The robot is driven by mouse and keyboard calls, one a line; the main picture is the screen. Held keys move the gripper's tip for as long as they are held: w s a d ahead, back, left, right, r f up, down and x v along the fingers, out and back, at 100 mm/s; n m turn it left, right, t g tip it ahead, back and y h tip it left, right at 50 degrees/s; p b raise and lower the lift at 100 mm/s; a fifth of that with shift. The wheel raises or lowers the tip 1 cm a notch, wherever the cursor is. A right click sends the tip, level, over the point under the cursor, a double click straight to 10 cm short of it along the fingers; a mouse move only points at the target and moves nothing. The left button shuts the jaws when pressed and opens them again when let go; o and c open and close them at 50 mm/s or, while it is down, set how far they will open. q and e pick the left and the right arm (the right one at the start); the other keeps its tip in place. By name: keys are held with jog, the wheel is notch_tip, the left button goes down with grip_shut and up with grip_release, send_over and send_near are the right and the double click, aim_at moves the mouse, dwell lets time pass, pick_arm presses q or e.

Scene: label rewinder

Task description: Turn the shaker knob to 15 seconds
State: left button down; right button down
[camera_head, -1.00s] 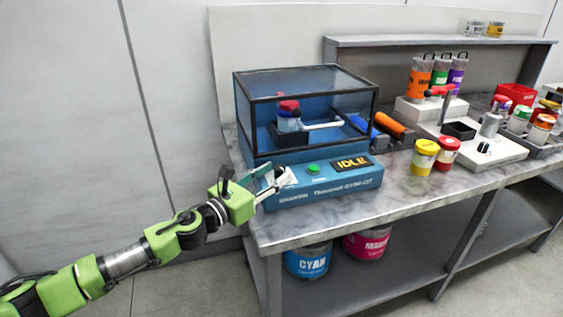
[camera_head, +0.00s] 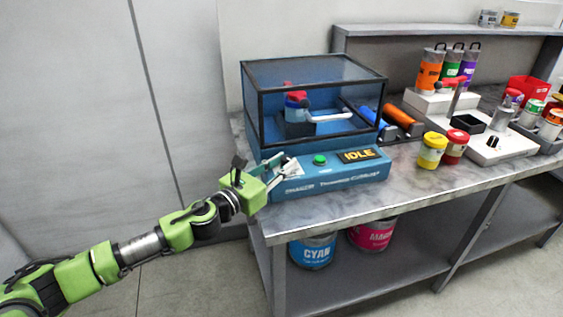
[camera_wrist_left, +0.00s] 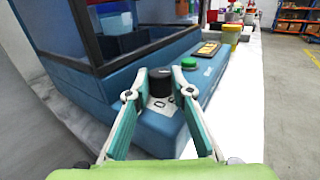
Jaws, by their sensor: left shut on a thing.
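The shaker (camera_head: 335,180) is a blue machine with a clear, dark-framed cover and a display (camera_head: 357,155) reading IDLE. Its knob (camera_wrist_left: 160,82) is black and shows in the left wrist view between my fingertips; in the head view my gripper hides it. My left gripper (camera_head: 287,170) is at the left end of the shaker's front panel. In the left wrist view its two fingers (camera_wrist_left: 159,90) stand on either side of the knob and are shut on it. The scale around the knob is too small to read. My right gripper is not in view.
A green button (camera_head: 320,160) sits right of the knob. A cup with a red lid (camera_head: 296,100) is inside the cover. Yellow (camera_head: 432,150) and red (camera_head: 455,147) jars stand to the right on the marble-look bench (camera_head: 400,185). Floor at the front is clear.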

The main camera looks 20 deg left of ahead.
pick_arm(q)
jog(key=n+y+p, duration=0.1)
jog(key=n+t+y+p, duration=0.1)
jog(key=y+p, duration=0.1)
jog(key=d+n+y+p, duration=0.1)
jog(key=y+p, duration=0.1)
jog(key=shift+s+r, duration=0.1)
jog(key=shift+r, duration=0.15)
jog(key=n+y+p, duration=0.1)
jog(key=n+y, duration=0.1)
jog(key=y, duration=0.1)
jog(key=shift+f+n+y, duration=0.1)
jog(key=shift+n+y, duration=0.2)
jog(key=shift+d+f+n+y+p, duration=0.15)
jog(key=shift+n+y+p, duration=0.55)
jog(key=shift+y, duration=0.6)
jog(key=shift+n+y, duration=0.3)
jog(key=c, duration=1.8)
grip_release()
jog(key=shift+w, duration=0.2)
